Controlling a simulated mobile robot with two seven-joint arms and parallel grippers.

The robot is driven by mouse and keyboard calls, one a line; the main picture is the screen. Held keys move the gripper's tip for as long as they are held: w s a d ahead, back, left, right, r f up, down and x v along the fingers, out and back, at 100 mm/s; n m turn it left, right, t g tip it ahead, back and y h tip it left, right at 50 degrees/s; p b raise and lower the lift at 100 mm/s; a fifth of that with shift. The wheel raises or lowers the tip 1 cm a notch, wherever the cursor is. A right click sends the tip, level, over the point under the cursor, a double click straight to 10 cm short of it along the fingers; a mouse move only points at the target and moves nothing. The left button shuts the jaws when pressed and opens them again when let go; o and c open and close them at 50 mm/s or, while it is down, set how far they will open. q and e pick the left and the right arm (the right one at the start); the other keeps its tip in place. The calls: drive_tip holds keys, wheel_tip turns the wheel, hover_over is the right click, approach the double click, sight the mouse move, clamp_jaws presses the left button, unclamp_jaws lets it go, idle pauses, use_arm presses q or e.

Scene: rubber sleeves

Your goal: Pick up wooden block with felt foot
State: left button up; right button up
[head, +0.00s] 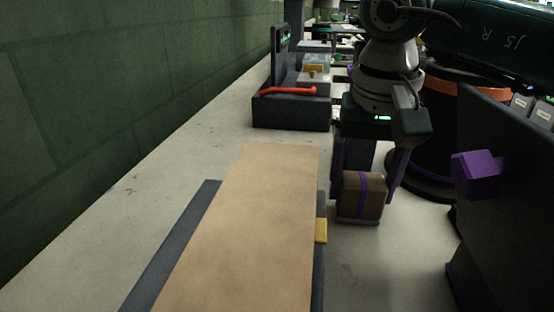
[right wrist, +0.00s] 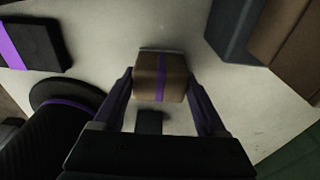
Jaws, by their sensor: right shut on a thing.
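The wooden block (head: 359,203) is brown with a purple band down its middle and a thin pale grey layer, the felt foot (head: 357,221), along its bottom. It appears upright, low at the light worktop, right of the long tan board; I cannot tell whether it touches the worktop. My right gripper (head: 364,188) comes down from above with its purple fingers on either side of the block, shut on it. The right wrist view also shows the block (right wrist: 160,78) between the two fingertips. My left gripper is not in view.
A tan board (head: 245,230) lies on a dark grey base (head: 170,245), with a yellow piece (head: 321,231) at its right edge. A dark rack (head: 290,110) with a red handle (head: 288,91) stands behind. A dark panel (head: 505,220) with a purple block (head: 475,174) stands at right.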

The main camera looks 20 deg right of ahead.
sight(363, 179)
wheel_tip(363, 179, up, 20)
drive_tip(key=p, duration=0.3)
drive_tip(key=o, duration=0.7)
drive_tip(key=c, duration=0.5)
